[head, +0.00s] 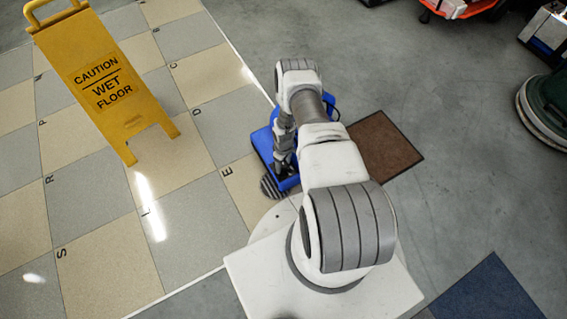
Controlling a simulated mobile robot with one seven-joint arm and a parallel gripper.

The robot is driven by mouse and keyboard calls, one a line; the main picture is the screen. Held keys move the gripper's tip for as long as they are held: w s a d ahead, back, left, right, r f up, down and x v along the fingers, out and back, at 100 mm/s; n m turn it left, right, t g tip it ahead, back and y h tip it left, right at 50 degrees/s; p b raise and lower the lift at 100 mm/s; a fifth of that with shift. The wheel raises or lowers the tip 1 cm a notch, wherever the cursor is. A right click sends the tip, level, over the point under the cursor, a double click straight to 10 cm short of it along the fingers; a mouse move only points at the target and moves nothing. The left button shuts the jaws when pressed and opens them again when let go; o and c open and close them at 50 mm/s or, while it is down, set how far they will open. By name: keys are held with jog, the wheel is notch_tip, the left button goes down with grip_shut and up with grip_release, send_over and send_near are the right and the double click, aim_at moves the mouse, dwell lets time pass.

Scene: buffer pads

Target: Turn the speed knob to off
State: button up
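A blue machine (261,143) stands low on the floor just beyond my base, partly covered by my arm. A dark, striped rounded part (269,187) shows at its near left edge. I cannot make out the speed knob; it is hidden by my arm or too small to tell. My gripper (281,168) points down at the blue machine, over its near left part. I cannot tell whether it touches the machine or whether its fingers are open or shut.
A yellow wet-floor sign (104,82) stands on the lettered tiles (75,205) at left. A brown mat (388,148) lies right of the blue machine, a navy mat (485,293) at lower right. Orange (484,8) and green (549,100) machines stand farther off. Grey floor between is clear.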

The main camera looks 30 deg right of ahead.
notch_tip(320, 180, up, 18)
jog(key=p, duration=0.7)
jog(key=shift+f, duration=0.25)
notch_tip(320, 180, up, 17)
jog(key=t, duration=0.1)
send_over(284, 165)
jog(key=w, duration=0.7)
notch_tip(284, 165, up, 19)
jog(key=a+m+t+h, duration=0.1)
jog(key=a+m, duration=0.1)
jog(key=a, duration=0.1)
jog(key=s+a+r+t, duration=0.1)
jog(key=s+r, duration=0.1)
jog(key=r, duration=0.4)
jog(key=s+a+r, duration=0.2)
jog(key=r, duration=0.3)
jog(key=s+a+r+m+t+y, duration=0.15)
jog(key=s+a+r, duration=0.25)
jog(key=s+r, duration=0.5)
jog(key=s+a+r+m+t+h, duration=0.1)
jog(key=s+a+r+m, duration=0.3)
jog(key=s, duration=0.9)
notch_tip(284, 165, up, 23)
jog(key=d+n+p, duration=0.1)
jog(key=n+p, duration=0.1)
jog(key=p, duration=1.9)
jog(key=shift+w, duration=0.15)
